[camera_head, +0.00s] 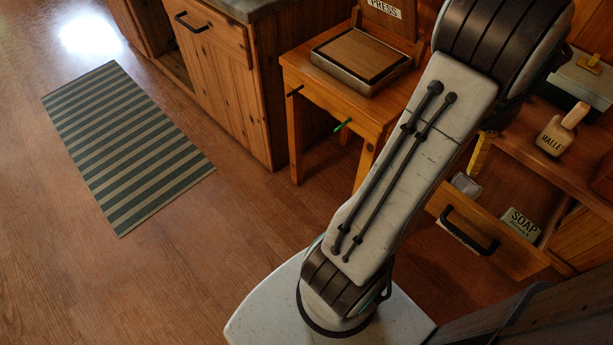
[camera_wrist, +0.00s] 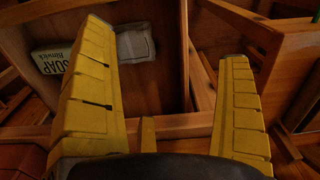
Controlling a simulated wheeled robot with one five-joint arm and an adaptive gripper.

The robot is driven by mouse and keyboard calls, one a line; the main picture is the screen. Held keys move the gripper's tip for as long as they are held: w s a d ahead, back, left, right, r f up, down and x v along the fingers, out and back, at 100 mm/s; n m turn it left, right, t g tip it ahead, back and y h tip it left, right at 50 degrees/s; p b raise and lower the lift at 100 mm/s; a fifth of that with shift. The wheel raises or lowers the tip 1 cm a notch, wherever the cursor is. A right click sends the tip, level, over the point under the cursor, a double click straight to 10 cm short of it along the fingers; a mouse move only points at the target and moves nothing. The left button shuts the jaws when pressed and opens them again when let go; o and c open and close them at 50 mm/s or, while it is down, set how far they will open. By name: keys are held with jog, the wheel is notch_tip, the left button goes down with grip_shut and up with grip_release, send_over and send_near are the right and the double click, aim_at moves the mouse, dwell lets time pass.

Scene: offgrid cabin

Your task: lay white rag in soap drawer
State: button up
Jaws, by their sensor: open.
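The soap drawer (camera_head: 500,252) is pulled open at the lower right of the head view, its black handle facing out. A pale grey-white folded piece (camera_head: 466,185), which looks like the white rag, lies inside it. It also shows in the wrist view (camera_wrist: 135,44), flat on the drawer floor beside a box marked SOAP (camera_wrist: 48,60). My gripper (camera_wrist: 167,45) has its yellow fingers spread wide, with nothing held between them. It is over the drawer's edge, apart from the pale piece. In the head view my arm hides most of the gripper.
A mallet block (camera_head: 554,135) and a grey box (camera_head: 582,82) stand on the surface above the drawer. A wooden table with a press (camera_head: 360,62) stands to the left. A striped rug (camera_head: 125,145) lies on the open floor.

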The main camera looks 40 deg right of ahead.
jog(key=w+a+r+n, duration=0.2)
jog(key=w+a+n, duration=0.1)
jog(key=w+a, duration=0.5)
jog(key=w+a+r+n, duration=0.3)
jog(key=w+a+n, duration=0.1)
jog(key=w+a, duration=0.4)
jog(key=a+n+t, duration=0.2)
jog(key=a+n, duration=0.7)
jog(key=a, duration=1.3)
jog(key=shift+s+a+t, duration=0.2)
jog(key=shift+s+t, duration=0.1)
